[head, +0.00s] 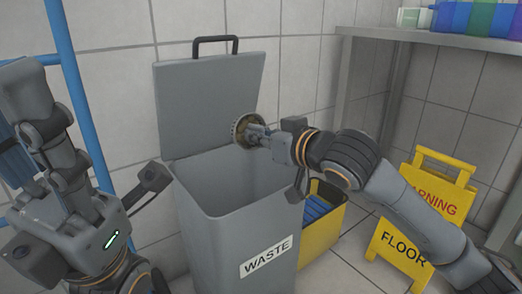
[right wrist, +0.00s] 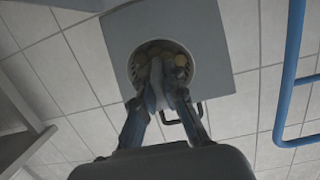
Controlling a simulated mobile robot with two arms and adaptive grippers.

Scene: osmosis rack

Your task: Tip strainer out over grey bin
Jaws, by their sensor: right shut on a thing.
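The grey waste bin (head: 235,222) stands upright in the middle of the head view with its lid (head: 200,100) raised at the back. My right gripper (head: 256,134) is shut on the strainer (head: 243,129), a small round basket with a brownish look. It holds the strainer in front of the lid, above the bin's opening. In the right wrist view the strainer (right wrist: 188,78) shows from behind the fingers (right wrist: 157,82), with yellowish round lumps in it. The strainer looks turned on its side; its exact tilt is unclear.
A yellow bin (head: 322,228) with blue contents stands right of the waste bin. A yellow floor warning sign (head: 418,212) stands further right. A metal shelf (head: 440,40) with containers is at the back right. A blue rail (head: 80,105) is at the left.

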